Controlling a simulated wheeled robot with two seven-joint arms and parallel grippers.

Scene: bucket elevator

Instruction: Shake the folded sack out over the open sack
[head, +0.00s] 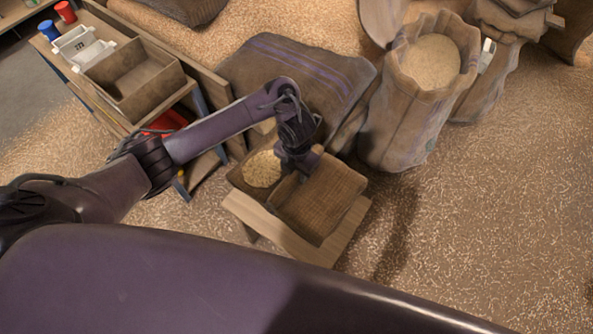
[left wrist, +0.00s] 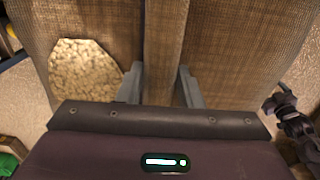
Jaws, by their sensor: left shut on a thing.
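The open sack (head: 402,120) stands upright at the upper right in the head view, its mouth wide and filled near the rim with pale grain. Folded brown sacks (head: 508,22) lie stacked at the upper right edge; I cannot tell which is the task's one.
A large sack with a purple stripe (head: 300,70) lies behind. A bench with a wooden tray (head: 134,80) stands left. The right floor is grain-strewn and clear.

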